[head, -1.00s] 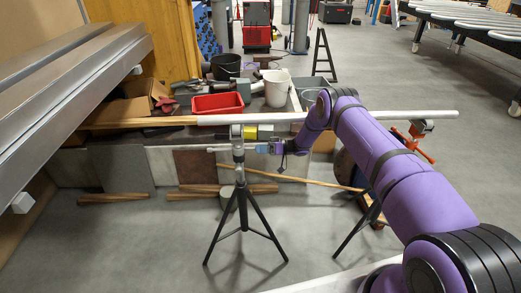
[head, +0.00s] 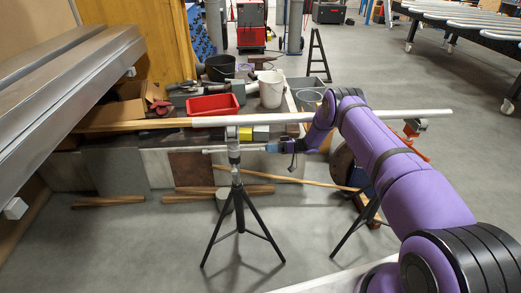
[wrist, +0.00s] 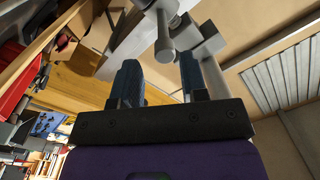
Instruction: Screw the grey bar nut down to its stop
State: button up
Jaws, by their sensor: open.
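The grey bar nut appears to be the light grey piece with a round-ended bar (wrist: 164,42) in the wrist view, in front of my finger gap. I cannot tell its thread or stop. My gripper (wrist: 158,68) has two dark blue fingers standing apart with nothing clasped between them. A second grey bar runs down behind the right finger. In the head view, my gripper (head: 272,147) is just right of the head of a black tripod stand (head: 236,190), below a long pale pipe (head: 350,115). Thin grey bars (head: 215,150) show at the stand's head, too small to make out fully.
A bench behind the stand carries a red tray (head: 212,105), a white bucket (head: 271,90) and a black bucket (head: 220,68). A large grey metal beam (head: 70,90) fills the left. The second stand is partly hidden by my arm. Floor in front of the tripod is clear.

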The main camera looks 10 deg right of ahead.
jog(key=shift+s+d, duration=0.15)
jog(key=shift+d, duration=0.9)
jog(key=shift+s+d, duration=0.1)
jog(key=shift+d, duration=0.95)
